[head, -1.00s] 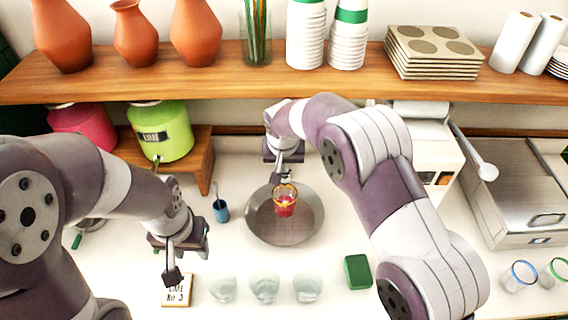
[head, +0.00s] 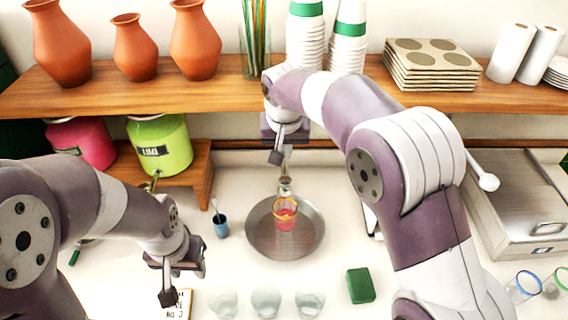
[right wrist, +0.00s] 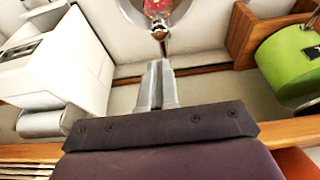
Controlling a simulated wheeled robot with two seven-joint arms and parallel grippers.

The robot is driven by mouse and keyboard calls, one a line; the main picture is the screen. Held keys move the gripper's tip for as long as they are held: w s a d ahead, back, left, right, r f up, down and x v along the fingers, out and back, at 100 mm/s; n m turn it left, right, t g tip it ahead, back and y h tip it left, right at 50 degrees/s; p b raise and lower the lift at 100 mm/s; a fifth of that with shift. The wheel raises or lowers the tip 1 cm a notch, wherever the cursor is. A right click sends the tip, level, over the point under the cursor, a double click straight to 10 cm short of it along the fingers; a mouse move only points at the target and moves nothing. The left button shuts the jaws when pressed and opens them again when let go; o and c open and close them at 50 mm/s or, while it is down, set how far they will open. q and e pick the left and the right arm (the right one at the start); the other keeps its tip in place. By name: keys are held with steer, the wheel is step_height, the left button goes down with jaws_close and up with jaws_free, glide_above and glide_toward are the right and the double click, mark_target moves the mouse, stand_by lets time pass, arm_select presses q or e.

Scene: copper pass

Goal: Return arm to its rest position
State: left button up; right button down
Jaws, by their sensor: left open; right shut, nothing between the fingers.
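My right gripper (head: 279,156) is shut and empty, raised at the front of the wooden shelf, above and behind the round metal tray. It also shows in the right wrist view (right wrist: 157,88), with its two fingers together. My left gripper (head: 176,283) is open and empty over the front left of the counter, beside a small lettered card (head: 180,305). The round metal tray (head: 258,243) lies on the counter and bears a glass of red drink (head: 285,214). The glass stands upright, apart from both grippers.
The wooden shelf (head: 200,97) with vases, cups and plates runs along the back. Lime (head: 160,146) and pink (head: 82,143) dispensers stand at left. Several clear glasses (head: 266,301), a green sponge (head: 360,286) and a blue cup (head: 221,226) are on the counter. A metal appliance (head: 520,200) is at right.

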steer(key=shift+s+a+r, duration=0.2)
steer(key=shift+s+r, duration=0.05)
steer(key=shift+r, duration=0.45)
steer(key=shift+w+d, duration=0.1)
steer(key=s+d+f+g+b, duration=0.1)
steer(key=s+d+f+b, duration=0.5)
steer(key=s+f, duration=0.5)
steer(key=s+d+f+g+b, duration=0.1)
steer(key=s+d+f+b, duration=0.5)
steer(key=s+d+f, duration=0.5)
steer(key=shift+s+d+f, duration=0.2)
steer(key=shift+s+f, duration=0.3)
